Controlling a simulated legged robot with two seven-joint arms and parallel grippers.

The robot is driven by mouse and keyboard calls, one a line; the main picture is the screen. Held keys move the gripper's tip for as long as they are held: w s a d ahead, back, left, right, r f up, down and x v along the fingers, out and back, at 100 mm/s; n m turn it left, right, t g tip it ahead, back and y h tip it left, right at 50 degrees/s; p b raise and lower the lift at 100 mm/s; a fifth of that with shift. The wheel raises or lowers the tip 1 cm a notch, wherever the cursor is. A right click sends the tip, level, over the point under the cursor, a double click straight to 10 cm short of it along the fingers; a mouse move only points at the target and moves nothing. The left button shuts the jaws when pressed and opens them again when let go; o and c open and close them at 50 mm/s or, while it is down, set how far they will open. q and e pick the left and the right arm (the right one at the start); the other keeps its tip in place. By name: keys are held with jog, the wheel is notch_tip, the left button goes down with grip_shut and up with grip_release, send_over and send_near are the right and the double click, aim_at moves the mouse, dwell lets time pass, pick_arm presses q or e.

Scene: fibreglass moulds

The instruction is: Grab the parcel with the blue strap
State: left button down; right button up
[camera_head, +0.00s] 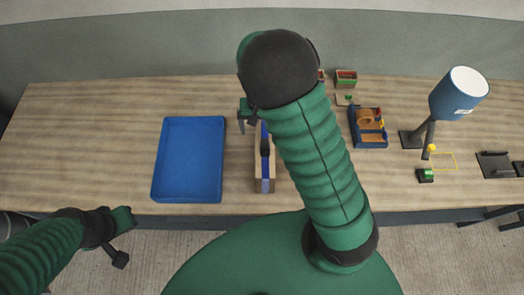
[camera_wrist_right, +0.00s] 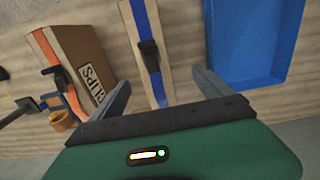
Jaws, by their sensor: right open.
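The parcel with the blue strap (camera_head: 258,178) lies on the wooden bench, just right of the blue tray; my right arm covers part of its surroundings. In the right wrist view the parcel (camera_wrist_right: 132,40) is narrow and tan, with a blue strap and black buckle (camera_wrist_right: 149,56) along it. My right gripper (camera_head: 248,122) is open and empty at the parcel's far end. In the wrist view its two fingers (camera_wrist_right: 162,92) spread to either side of the parcel, seemingly not touching it. My left gripper (camera_head: 121,238) hangs by the bench's front edge, its jaws unclear.
The empty blue tray (camera_head: 157,178) also shows in the wrist view (camera_wrist_right: 297,30). A brown box with an orange strap (camera_wrist_right: 85,55) lies close beside the parcel; my arm hides it in the head view. A tape holder (camera_head: 369,140) and blue lamp (camera_head: 455,100) stand to the right.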

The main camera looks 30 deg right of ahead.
aim_at(265, 141)
notch_tip(265, 141, down, 6)
jog(key=shift+a+p, duration=0.1)
jog(key=shift+p, duration=0.25)
jog(key=f, duration=0.2)
jog(key=d+f+p, duration=0.1)
jog(key=f, duration=0.1)
jog(key=s+d+f+p, duration=0.1)
jog(key=f, duration=0.1)
jog(key=shift+d, duration=0.25)
jog(key=shift+w+a+f, duration=0.1)
jog(key=shift+a+f, duration=0.05)
jog(key=shift+f, duration=0.1)
jog(key=shift+w+a, duration=0.1)
jog(key=shift+a, duration=0.4)
jog(key=shift+a+r, duration=0.15)
jog(key=shift+a, duration=0.05)
jog(key=c, duration=0.5)
jog(key=shift+c, duration=1.1)
jog(key=shift+d, duration=0.5)
jog(key=c, duration=0.7)
jog(key=shift+c, duration=2.6)
pick_arm(q)
notch_tip(265, 141, up, 3)
jog(key=shift+w+r, duration=0.1)
pick_arm(e)
jog(key=shift+a, duration=0.2)
grip_shut()
